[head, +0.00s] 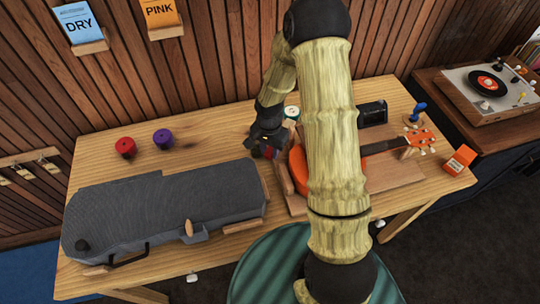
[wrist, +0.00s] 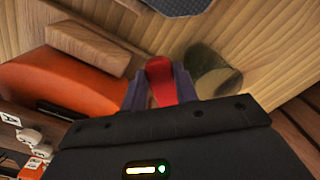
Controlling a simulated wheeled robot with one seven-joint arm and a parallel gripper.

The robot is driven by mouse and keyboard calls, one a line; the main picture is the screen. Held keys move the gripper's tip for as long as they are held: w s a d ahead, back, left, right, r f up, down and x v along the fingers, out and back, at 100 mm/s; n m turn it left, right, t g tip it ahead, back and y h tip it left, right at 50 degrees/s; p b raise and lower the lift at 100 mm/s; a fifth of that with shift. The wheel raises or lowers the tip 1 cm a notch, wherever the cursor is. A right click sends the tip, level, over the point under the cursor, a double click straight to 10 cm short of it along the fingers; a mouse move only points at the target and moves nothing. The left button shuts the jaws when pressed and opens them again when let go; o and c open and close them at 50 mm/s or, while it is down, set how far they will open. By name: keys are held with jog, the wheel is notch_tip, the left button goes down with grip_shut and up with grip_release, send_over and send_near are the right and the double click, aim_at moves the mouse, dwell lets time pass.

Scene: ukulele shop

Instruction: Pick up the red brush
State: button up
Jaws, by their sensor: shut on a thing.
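The red brush (wrist: 160,80) shows in the wrist view between the two fingers of my gripper (wrist: 160,88). The fingers press on it from both sides, so my gripper is shut on it. In the head view my gripper (head: 266,150) is over the middle of the wooden table, just left of the orange ukulele. Only a small bit of red shows there, and most of the brush is hidden by the fingers. I cannot tell whether the brush touches the table.
The orange ukulele (wrist: 60,82) lies close by, with a wooden block (wrist: 86,47) beside it. A dark green round thing (wrist: 208,74) is right of the fingers. A grey case (head: 165,205) fills the table's left front. Red (head: 126,147) and purple (head: 163,137) round things stand behind it.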

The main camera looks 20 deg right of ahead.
notch_tip(320, 180, up, 14)
jog(key=shift+f+b, duration=0.2)
jog(key=shift+b, duration=0.25)
dwell(0.4)
